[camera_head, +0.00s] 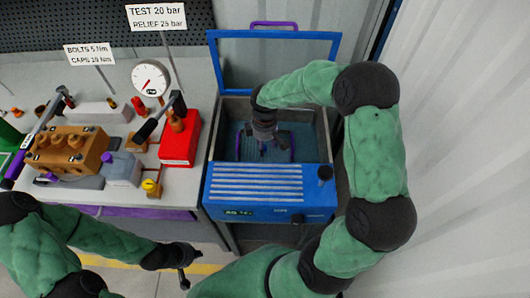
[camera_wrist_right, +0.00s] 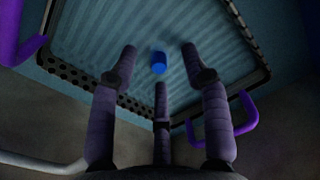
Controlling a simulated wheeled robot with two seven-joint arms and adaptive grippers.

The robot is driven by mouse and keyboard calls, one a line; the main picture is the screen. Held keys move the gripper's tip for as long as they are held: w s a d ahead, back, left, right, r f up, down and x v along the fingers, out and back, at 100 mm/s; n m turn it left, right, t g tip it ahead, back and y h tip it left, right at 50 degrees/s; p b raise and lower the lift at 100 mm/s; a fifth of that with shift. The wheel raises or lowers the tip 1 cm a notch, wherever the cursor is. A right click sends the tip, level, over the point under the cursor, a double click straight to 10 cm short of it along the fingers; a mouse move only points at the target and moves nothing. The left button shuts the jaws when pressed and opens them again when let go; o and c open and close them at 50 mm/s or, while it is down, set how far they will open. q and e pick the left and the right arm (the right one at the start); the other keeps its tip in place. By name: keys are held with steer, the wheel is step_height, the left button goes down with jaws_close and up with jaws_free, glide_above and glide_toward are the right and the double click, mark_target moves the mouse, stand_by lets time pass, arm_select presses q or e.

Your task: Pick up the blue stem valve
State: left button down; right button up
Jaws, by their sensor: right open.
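The blue stem valve (camera_wrist_right: 159,64) is a small blue cylinder lying on the ribbed floor of a basket (camera_wrist_right: 103,94) in the right wrist view. It appears between the three spread fingers of my right gripper (camera_head: 263,142), beyond their tips, and nothing is in the grip. In the head view this gripper points down into the open blue washer tank (camera_head: 270,178), and I cannot make the valve out clearly there. My left gripper (camera_head: 186,266) is low in the head view, away from the tank, and its finger opening is unclear.
The tank's raised lid (camera_head: 224,60) stands behind my right arm. The basket has purple handles (camera_wrist_right: 243,115) at its sides. The bench on the left holds a brown pump block (camera_head: 72,160), a red block (camera_head: 180,148) and a gauge (camera_head: 150,78). A corrugated wall (camera_head: 460,150) is on the right.

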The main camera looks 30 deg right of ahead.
steer(key=shift+f, duration=0.95)
steer(key=shift+r, duration=0.1)
jaws_close()
